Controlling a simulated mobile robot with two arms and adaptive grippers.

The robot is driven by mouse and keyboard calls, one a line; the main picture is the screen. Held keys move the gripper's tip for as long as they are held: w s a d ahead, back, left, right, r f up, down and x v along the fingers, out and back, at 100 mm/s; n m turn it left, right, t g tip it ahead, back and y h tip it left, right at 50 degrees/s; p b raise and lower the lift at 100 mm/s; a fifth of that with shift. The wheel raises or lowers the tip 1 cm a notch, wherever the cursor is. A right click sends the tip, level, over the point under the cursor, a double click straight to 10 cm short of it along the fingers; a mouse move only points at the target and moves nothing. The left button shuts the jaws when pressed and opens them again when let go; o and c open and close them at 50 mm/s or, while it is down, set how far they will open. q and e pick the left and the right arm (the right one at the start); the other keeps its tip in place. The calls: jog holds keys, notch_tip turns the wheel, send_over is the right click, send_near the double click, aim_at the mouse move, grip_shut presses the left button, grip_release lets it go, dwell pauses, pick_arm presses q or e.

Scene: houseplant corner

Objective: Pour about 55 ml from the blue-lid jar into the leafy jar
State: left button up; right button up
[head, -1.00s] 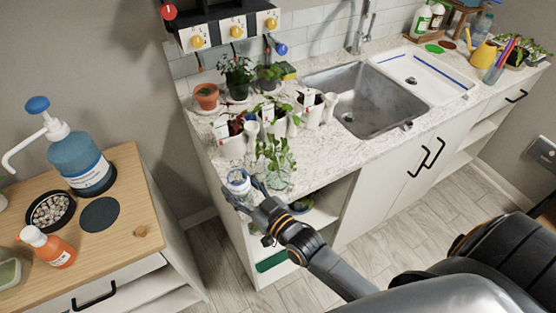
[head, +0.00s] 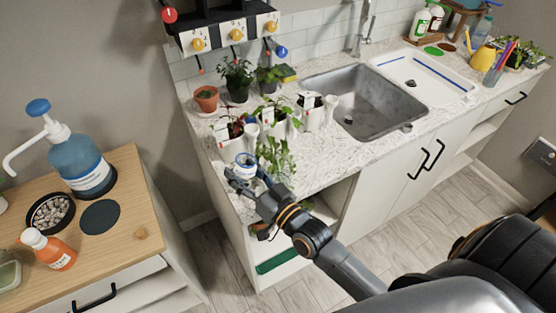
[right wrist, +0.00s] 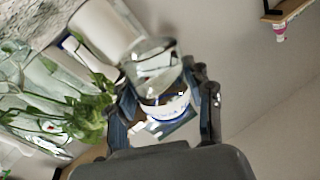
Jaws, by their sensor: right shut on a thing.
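The blue-lid jar (head: 246,160), small and clear with a blue ring, is between the fingers of my right gripper (head: 243,178), which is shut on it. In the right wrist view the jar (right wrist: 160,68) shows clear glass with a white and blue band. Whether its mouth is open I cannot tell. The leafy jar (head: 277,172) is clear glass with green stems and leaves, on the counter just right of the held jar. Its lower part is partly hidden behind my gripper. In the right wrist view its leaves (right wrist: 90,118) are close at the left. My left gripper is not in view.
White pots with plants (head: 231,146) and more pots crowd the marble counter (head: 330,172) just behind. A sink (head: 352,100) lies to the right. A wooden cabinet (head: 140,190) with a pump bottle (head: 80,162) stands at the left, across a gap.

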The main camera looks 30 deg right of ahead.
aim_at(254, 164)
jog(key=shift+d+r+m+b, duration=0.35)
jog(key=shift+m+b, duration=0.35)
jog(key=shift+b, duration=0.3)
jog(key=d+r+m+t+b, duration=0.1)
jog(key=m, duration=0.1)
jog(key=shift+d+r+m+b, duration=0.15)
jog(key=shift+d+m+b, duration=0.05)
jog(key=shift+m+b, duration=0.2)
jog(key=shift+r+m+h, duration=0.3)
jog(key=shift+r+m, duration=0.05)
jog(key=shift+m, duration=0.35)
jog(key=m+b, duration=0.2)
jog(key=f+m+t+h+b, duration=0.1)
jog(key=shift+a+f+m+b, duration=0.1)
jog(key=shift+a+m+b, duration=0.1)
jog(key=shift+m+b, duration=0.2)
jog(key=shift+f+m+h+b, duration=0.2)
jog(key=shift+m+h+b, duration=0.35)
jog(key=shift+m, duration=0.55)
jog(key=shift+f+m+b, duration=0.1)
jog(key=shift+m+b, duration=0.2)
jog(key=shift+m, duration=0.1)
jog(key=shift+d+r+m+t+h+p, duration=0.35)
jog(key=shift+d+r+m+t+p, duration=0.1)
jog(key=shift+m, duration=0.45)
jog(key=shift+m, duration=0.3)
